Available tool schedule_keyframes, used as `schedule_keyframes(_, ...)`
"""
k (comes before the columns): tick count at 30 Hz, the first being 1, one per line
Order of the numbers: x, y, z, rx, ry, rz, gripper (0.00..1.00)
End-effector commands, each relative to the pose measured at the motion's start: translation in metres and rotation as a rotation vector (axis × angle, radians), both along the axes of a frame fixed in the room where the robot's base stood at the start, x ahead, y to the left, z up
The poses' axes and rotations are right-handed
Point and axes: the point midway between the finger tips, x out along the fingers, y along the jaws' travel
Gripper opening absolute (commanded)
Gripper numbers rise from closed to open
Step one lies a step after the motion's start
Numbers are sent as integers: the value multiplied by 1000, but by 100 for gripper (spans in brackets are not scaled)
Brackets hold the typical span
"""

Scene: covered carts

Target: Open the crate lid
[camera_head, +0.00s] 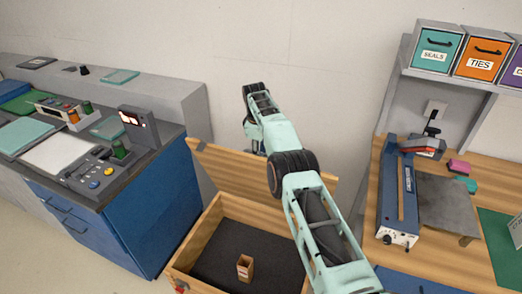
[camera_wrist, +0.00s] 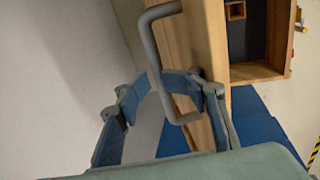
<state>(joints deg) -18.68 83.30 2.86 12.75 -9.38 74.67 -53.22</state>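The wooden crate (camera_head: 250,210) stands low in the middle of the head view, with its dark interior exposed. Its wooden lid (camera_head: 228,168) is raised and stands steeply along the far side of the crate. A grey bar handle (camera_wrist: 147,42) is on the lid (camera_wrist: 208,40) in the wrist view. My gripper (camera_wrist: 160,80) has its blue fingers closed around the handle bar. In the head view my arm reaches over the crate and lid, and the fingers are hidden. A small open wooden box (camera_head: 245,268) stands inside the crate.
A blue cabinet (camera_head: 150,225) with a control panel stands left of the crate. A wooden bench (camera_head: 440,255) with a blue-and-grey device (camera_head: 398,195) is on the right, below a shelf of labelled bins (camera_head: 435,50). A wall is behind the lid.

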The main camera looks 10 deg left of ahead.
Motion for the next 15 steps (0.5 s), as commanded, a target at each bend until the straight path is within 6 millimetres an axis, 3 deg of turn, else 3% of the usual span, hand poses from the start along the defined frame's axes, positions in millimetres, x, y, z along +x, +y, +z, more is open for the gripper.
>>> schedule_keyframes(1,-2,-4,-10,-8,9,0,27)
schedule_keyframes(7,-2,-4,-7,-10,8,0,27)
schedule_keyframes(15,-5,-3,15,-8,3,-1,27)
